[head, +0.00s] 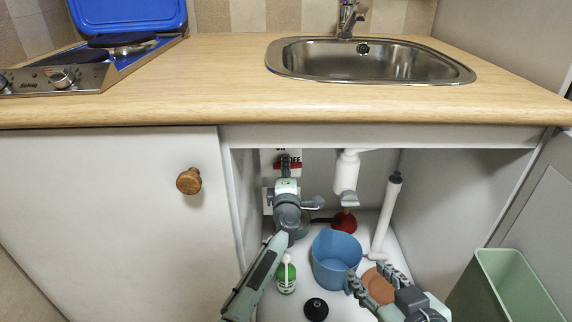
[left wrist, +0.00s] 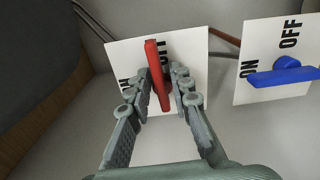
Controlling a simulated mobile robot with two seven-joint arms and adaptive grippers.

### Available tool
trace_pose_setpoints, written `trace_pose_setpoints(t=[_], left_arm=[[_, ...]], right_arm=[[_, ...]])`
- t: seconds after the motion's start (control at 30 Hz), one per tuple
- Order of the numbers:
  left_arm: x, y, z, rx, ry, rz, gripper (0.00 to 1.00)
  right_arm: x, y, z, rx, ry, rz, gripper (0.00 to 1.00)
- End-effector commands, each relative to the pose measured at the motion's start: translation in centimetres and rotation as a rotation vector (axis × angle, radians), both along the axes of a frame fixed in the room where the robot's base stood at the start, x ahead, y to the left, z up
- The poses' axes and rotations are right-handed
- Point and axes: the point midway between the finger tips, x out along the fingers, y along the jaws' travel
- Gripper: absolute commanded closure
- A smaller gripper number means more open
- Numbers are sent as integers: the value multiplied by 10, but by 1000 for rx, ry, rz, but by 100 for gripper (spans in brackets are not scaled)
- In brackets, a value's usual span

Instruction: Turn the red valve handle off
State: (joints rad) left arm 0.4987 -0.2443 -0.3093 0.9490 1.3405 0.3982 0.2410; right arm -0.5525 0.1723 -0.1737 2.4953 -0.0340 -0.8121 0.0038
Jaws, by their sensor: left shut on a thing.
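The red valve handle (left wrist: 157,75) stands nearly upright in the left wrist view, in front of a white plate (left wrist: 190,45) marked ON at lower left and OFF right beside the handle. My left gripper (left wrist: 161,82) is shut on the handle, one finger on each side. In the head view my left gripper (head: 285,164) reaches into the cabinet under the sink, in front of the plate, and largely hides the handle. My right gripper (head: 369,277) is open and empty, low in the cabinet by the blue container.
A blue valve handle (left wrist: 284,76) on another ON/OFF plate is to the right. The cabinet holds a blue container (head: 336,258), a green-and-white bottle (head: 286,275), a red plunger (head: 344,222) and a white drain pipe (head: 347,170). A green bin (head: 510,285) stands at right.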

Motion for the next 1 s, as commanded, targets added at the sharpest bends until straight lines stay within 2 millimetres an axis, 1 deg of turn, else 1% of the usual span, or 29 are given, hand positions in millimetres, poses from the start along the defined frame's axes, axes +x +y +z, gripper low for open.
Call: trace_pose_setpoints(t=[0.13,0.43,0.47,0.5,0.53,0.87,1.0], left_arm=[[1,0,0,11,-1,0,100],[1,0,0,11,-1,0,100],[1,0,0,11,-1,0,77],[1,0,1,11,-1,0,72],[1,0,1,11,-1,0,70],[0,0,-1,-4,-1,0,70],[0,0,-1,-95,-3,-1,70]], right_arm=[[-2,-3,-3,-7,17,-6,60],[-2,-3,-4,-7,18,-6,60],[-2,-3,-4,-7,17,-6,60],[-2,-3,-4,-7,17,-6,60],[-2,-3,-4,-7,17,-6,60],[-2,-2,-5,-7,17,-3,60],[-2,-2,-15,-7,17,-3,60]])
